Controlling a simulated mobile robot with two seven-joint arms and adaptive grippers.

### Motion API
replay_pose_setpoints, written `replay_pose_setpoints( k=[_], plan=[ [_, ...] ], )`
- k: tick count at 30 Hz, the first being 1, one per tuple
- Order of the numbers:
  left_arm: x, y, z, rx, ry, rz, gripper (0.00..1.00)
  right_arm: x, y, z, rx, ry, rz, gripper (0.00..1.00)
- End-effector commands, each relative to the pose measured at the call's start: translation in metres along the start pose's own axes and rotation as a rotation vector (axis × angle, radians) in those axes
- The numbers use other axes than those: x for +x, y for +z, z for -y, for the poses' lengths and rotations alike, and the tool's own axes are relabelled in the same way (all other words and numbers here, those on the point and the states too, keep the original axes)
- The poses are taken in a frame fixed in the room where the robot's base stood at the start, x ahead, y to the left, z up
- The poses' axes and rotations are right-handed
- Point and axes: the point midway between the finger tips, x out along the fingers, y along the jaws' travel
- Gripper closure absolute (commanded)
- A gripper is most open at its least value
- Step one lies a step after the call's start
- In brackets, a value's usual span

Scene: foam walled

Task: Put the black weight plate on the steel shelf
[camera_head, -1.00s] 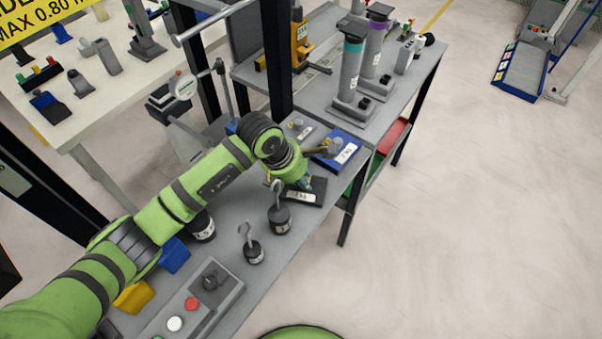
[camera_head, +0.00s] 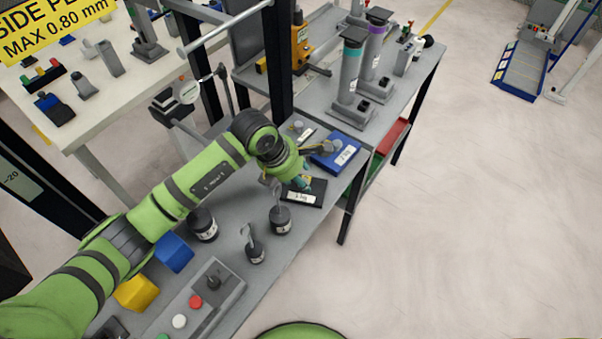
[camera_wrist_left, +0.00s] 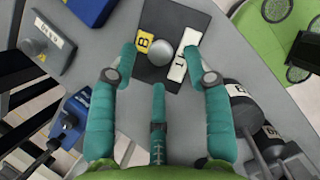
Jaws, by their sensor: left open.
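The black weight plate (camera_head: 307,194), a flat dark slab with a white label, lies on the grey bench near its front edge. In the left wrist view the plate (camera_wrist_left: 158,73) shows a round grey knob, a yellow label and a white label. My left gripper (camera_head: 302,183) is open just above the plate, partly hiding it in the head view. I cannot tell which surface is the steel shelf. My right gripper is out of view.
A blue plate (camera_head: 338,152) lies beyond the black plate. Hooked black weights (camera_head: 280,220) stand nearer on the bench (camera_head: 238,213). Blue (camera_head: 174,253) and yellow (camera_head: 136,292) blocks and a control box (camera_head: 207,303) are at the near end. A dark post (camera_head: 279,65) rises behind.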

Motion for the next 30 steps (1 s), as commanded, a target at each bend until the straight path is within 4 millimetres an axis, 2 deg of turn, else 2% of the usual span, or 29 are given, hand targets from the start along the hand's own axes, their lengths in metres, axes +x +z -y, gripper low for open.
replay_pose_setpoints(
  k=[1,3,12,18,30],
  plan=[
    [-0.019,0.003,-0.001,0.001,0.001,-0.001,0.50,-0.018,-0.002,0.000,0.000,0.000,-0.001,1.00],
    [-0.034,0.003,-0.001,0.000,0.001,-0.001,0.50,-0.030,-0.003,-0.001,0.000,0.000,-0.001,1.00],
    [-0.083,0.002,0.000,0.000,0.000,-0.001,0.50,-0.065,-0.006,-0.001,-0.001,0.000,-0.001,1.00],
    [-0.094,0.000,0.000,-0.001,-0.001,-0.001,0.50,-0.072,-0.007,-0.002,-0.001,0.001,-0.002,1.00],
    [-0.093,0.000,0.000,-0.001,-0.001,-0.001,0.50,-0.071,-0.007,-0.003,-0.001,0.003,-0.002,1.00]
  ],
)
